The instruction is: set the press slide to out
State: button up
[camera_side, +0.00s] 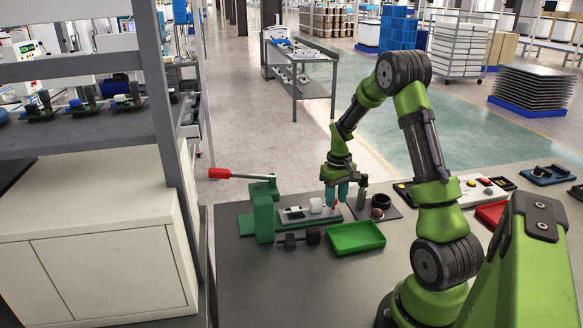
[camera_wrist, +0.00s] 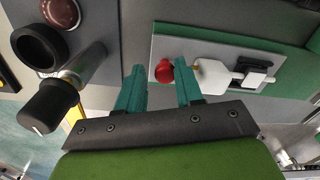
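The green press (camera_side: 263,210) stands at the left of the bench, its red-tipped lever (camera_side: 220,173) pointing left. The press slide sits on a grey plate (camera_side: 296,217) at its foot; its white block (camera_side: 316,205) also shows in the wrist view (camera_wrist: 213,75). A red knob (camera_wrist: 164,71) is at the slide's end. My gripper (camera_side: 336,198) points down over this end. In the wrist view my gripper (camera_wrist: 158,78) has its teal fingers apart, with the knob showing between the tips, nearer the right finger. I cannot tell whether either finger touches it.
A green tray (camera_side: 356,238) lies in front of the slide, and a dark dumbbell-shaped part (camera_side: 300,238) beside it. Right of my gripper are a black ring (camera_side: 381,201), a dark red ball (camera_side: 377,213) and an upright cylinder (camera_side: 361,192). The front bench area is clear.

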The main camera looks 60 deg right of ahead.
notch_tip(320, 180, up, 17)
dwell(0.5)
jog(key=s+a+r+t, duration=0.1)
jog(key=s+a+t, duration=0.1)
jog(key=a, duration=0.8)
jog(key=s+a+r+n+t+y, duration=0.1)
jog(key=s+a+t, duration=0.1)
jog(key=a, duration=0.9)
jog(key=s+a+r+t+y, duration=0.1)
jog(key=s+a+r+t, duration=0.1)
jog(key=a, duration=0.8)
jog(key=shift+s+a+t, duration=0.15)
jog(key=shift+s+t, duration=0.45)
jog(key=shift+s, duration=0.25)
